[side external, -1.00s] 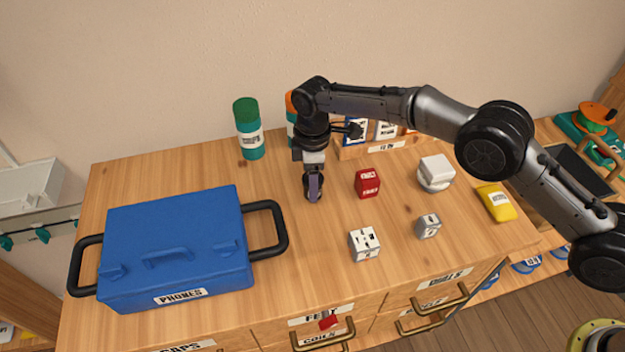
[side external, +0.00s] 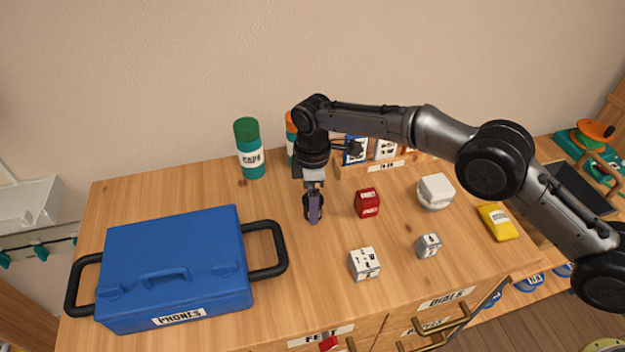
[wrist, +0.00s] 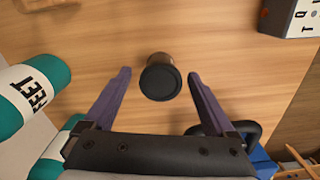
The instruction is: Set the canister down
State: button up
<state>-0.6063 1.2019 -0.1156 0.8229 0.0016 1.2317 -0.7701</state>
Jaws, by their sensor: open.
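A small round canister with a black top (wrist: 160,82) and a brown side stands on the wooden table in the wrist view. My gripper (side external: 313,218) is low over the table in the side view. In the wrist view its two purple fingers (wrist: 160,76) are spread apart, one on each side of the black-topped canister, with a gap on both sides. In the side view the gripper hides this canister. A teal canister with a green lid, marked CAPS (side external: 250,150), stands at the back. A teal canister marked FEET (wrist: 32,92) shows at left in the wrist view.
A blue PHONES case (side external: 175,265) fills the left of the table. A red block (side external: 367,203), a white printed cube (side external: 364,264), a grey cube (side external: 428,246), a white stacked item (side external: 435,191) and a yellow item (side external: 497,221) lie right of my gripper.

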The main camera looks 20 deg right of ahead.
notch_tip(320, 180, up, 11)
jog(key=shift+r, duration=0.15)
jog(key=shift+r, duration=0.1)
jog(key=s+d+r+m+t, duration=0.1)
jog(key=s+d+r+m, duration=0.35)
jog(key=d+r, duration=0.6)
jog(key=s+d+r+m+t, duration=0.25)
jog(key=s+d+r, duration=0.25)
jog(key=d+r, duration=0.55)
jog(key=s+d+f+m, duration=0.1)
jog(key=s+d+m, duration=0.3)
jog(key=s+d, duration=0.7)
jog(key=s+d+f+m+t, duration=0.1)
jog(key=s+d+f+m, duration=0.1)
jog(key=s+f, duration=0.2)
jog(key=s+d+f+m+t, duration=0.1)
jog(key=s+f, duration=0.3)
jog(key=s, duration=0.7)
jog(key=shift+d+m, duration=0.55)
jog(key=shift+m, duration=0.35)
